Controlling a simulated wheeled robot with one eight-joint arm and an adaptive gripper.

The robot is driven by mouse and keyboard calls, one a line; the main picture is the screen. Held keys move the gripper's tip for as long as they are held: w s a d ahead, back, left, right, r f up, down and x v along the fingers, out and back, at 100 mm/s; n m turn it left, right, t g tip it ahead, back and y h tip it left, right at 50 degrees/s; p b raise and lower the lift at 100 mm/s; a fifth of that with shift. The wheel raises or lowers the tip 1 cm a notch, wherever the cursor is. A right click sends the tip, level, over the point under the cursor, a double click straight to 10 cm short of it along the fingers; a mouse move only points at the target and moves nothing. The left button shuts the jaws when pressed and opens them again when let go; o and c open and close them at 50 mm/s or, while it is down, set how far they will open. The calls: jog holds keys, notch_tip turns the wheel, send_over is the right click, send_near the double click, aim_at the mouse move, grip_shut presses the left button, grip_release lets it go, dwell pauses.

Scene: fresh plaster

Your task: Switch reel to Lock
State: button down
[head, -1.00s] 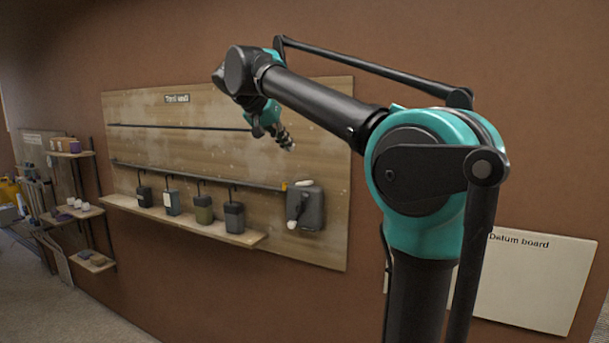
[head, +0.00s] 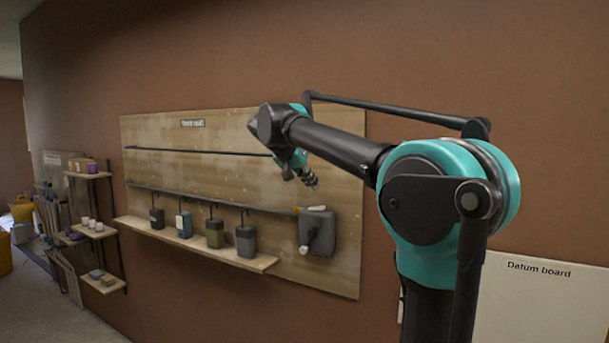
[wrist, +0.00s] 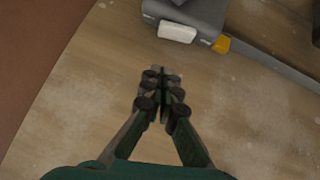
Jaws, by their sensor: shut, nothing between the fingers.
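The reel (head: 318,230) is a dark grey box at the right end of the lower rail on the wooden board. A dark lever (head: 311,237) on its front points down and slightly left, ending in a white knob (head: 303,250). A yellow piece (head: 297,211) sits at its upper left. In the wrist view the reel (wrist: 200,12) is cut by the top edge, with a white block (wrist: 177,32) and the yellow piece (wrist: 221,44) showing. My gripper (head: 313,182) is above the reel, apart from it. Its fingers (wrist: 161,77) are together and empty.
Several dark canisters (head: 214,233) hang from the lower rail (head: 215,198) left of the reel, over a wooden ledge (head: 198,246). An upper rail (head: 195,151) crosses the board. A shelf rack (head: 92,230) stands at left; the Datum board (head: 530,310) is at lower right.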

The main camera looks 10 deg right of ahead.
aim_at(317, 207)
jog(key=shift+w+d+f, duration=0.1)
jog(key=shift+d+f, duration=0.2)
jog(key=shift+f, duration=0.55)
jog(key=shift+w+d+f, duration=0.1)
jog(key=shift+d+f, duration=0.15)
jog(key=shift+f, duration=0.65)
jog(key=shift+d+f, duration=0.3)
jog(key=shift+f, duration=0.55)
jog(key=shift+s+d+f+y, duration=0.2)
jog(key=shift+d+f+y, duration=0.05)
jog(key=shift+f+y, duration=0.1)
jog(key=shift+w+a, duration=0.1)
jog(key=shift+a, duration=0.05)
jog(key=shift+w+a+r, duration=0.2)
jog(key=shift+w+a, duration=0.3)
jog(key=shift+a, duration=0.15)
jog(key=shift+r, duration=0.1)
